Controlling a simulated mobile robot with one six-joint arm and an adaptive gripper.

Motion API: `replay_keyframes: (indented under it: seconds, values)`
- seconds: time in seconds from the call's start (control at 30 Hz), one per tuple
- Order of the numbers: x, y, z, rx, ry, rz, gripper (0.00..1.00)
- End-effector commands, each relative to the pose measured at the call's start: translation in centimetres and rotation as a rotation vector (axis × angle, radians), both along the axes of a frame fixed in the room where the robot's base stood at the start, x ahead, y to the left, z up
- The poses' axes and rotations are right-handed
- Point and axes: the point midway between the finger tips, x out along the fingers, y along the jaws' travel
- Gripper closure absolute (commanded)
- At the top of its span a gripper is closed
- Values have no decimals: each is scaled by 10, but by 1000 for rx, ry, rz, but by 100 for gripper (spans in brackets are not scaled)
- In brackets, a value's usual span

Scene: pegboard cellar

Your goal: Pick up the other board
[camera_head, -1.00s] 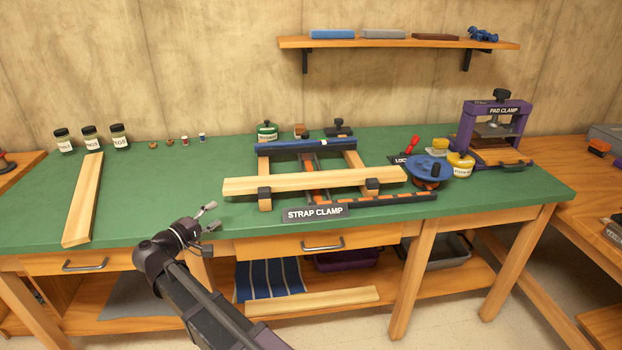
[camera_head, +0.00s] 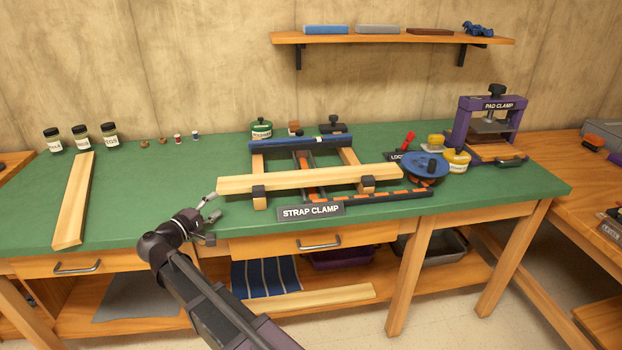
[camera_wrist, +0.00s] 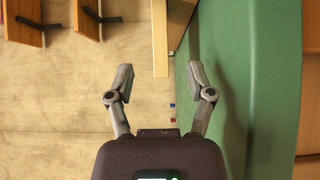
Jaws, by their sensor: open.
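One pale wooden board (camera_head: 74,200) lies flat on the green bench top at the left in the head view. Another pale board (camera_head: 310,179) rests across the front of the strap clamp (camera_head: 312,210). A third pale board (camera_head: 308,299) lies on the lower shelf. My gripper (camera_head: 211,218) is open and empty at the bench's front edge, between the left board and the strap clamp, apart from both. In the wrist view, the two fingers of my gripper (camera_wrist: 160,82) stand wide apart with nothing between them. I cannot tell which board, if any, shows there.
Several labelled jars (camera_head: 80,138) and small items stand behind the left board. A blue round tool (camera_head: 425,167) and the purple pad clamp (camera_head: 460,120) stand at the right. Drawer handles (camera_head: 77,267) stick out in front. The green top between left board and clamp is clear.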

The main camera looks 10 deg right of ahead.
Motion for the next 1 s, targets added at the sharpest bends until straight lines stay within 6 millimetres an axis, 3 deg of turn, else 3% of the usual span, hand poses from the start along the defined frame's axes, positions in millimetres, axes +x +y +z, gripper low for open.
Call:
replay_keyframes:
  seconds: [0.33,1.0]
  values:
    - [32,-31,0,0,0,0,31]
    - [42,-42,0,0,0,1,31]
